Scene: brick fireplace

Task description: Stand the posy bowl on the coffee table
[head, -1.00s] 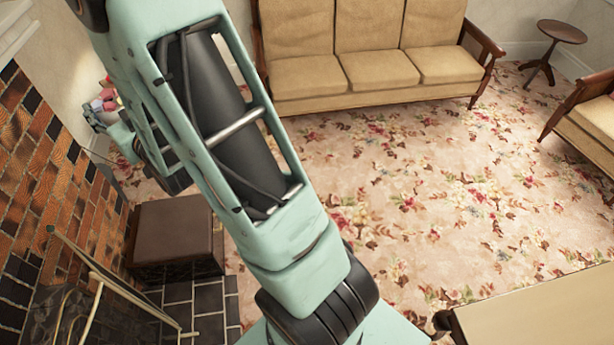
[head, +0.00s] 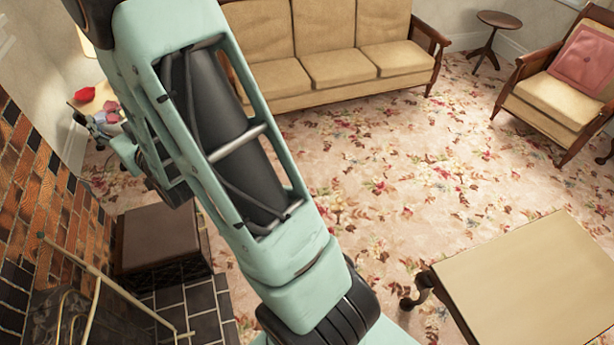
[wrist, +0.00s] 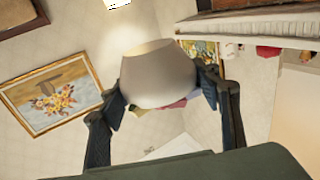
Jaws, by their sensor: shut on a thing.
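The posy bowl (wrist: 158,78) is a pale, rounded bowl in the wrist view, with pink and yellow flowers partly hidden at its rim. My gripper (wrist: 168,92) is shut on it, one finger on each side. The wrist picture appears upside down, so the bowl seems about upright. The coffee table (head: 530,285) has a bare, pale wooden top and a dark curved leg, at lower right, far from my gripper.
A brick fireplace (head: 45,190) with a brass-edged screen (head: 125,300) stands at left, beside a brown box-like seat (head: 160,235). A beige sofa (head: 330,68), an armchair (head: 560,95) and a small round table (head: 498,20) stand at the back. Flowered carpet (head: 400,180) between is clear.

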